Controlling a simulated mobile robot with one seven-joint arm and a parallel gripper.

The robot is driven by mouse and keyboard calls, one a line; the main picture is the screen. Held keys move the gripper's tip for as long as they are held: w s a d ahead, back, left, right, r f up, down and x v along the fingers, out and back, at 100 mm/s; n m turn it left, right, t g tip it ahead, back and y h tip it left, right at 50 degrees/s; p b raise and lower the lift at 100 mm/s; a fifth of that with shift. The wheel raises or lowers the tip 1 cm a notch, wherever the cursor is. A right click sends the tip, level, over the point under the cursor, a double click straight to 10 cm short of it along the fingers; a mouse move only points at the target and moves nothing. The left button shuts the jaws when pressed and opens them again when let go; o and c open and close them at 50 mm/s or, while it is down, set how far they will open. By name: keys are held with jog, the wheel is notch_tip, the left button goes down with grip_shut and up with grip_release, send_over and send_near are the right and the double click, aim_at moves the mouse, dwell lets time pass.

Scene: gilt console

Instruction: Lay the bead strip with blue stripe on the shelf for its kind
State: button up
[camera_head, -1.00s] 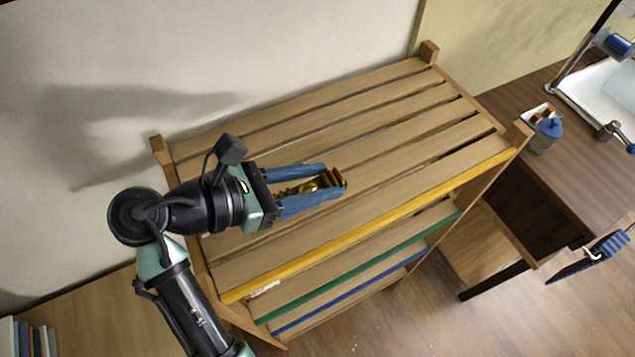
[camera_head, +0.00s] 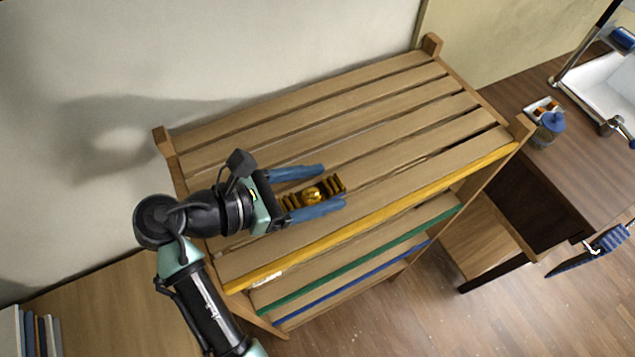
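A short gilt strip (camera_head: 313,195) with dark gold ribs and a round boss at its middle lies at the top shelf's slats, between my fingers. No blue stripe shows on it from here. My gripper (camera_head: 333,186) has its two blue fingers spread around the strip, with a visible gap on the upper finger's side. The lower finger partly hides the strip's near edge. The wooden rack has a top shelf (camera_head: 400,130) with a yellow front edge (camera_head: 400,206), a middle shelf with a green edge (camera_head: 350,264) and a lower shelf with a blue edge (camera_head: 345,294).
Corner posts (camera_head: 432,44) rise above the top shelf, which is otherwise bare. A wall stands behind it. A dark desk (camera_head: 580,165) at the right holds a blue-topped jar (camera_head: 549,128) and a small tray. Books (camera_head: 35,335) stand at the lower left.

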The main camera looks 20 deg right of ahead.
jog(key=b+v, duration=0.2)
jog(key=v, duration=1)
dwell(0.6)
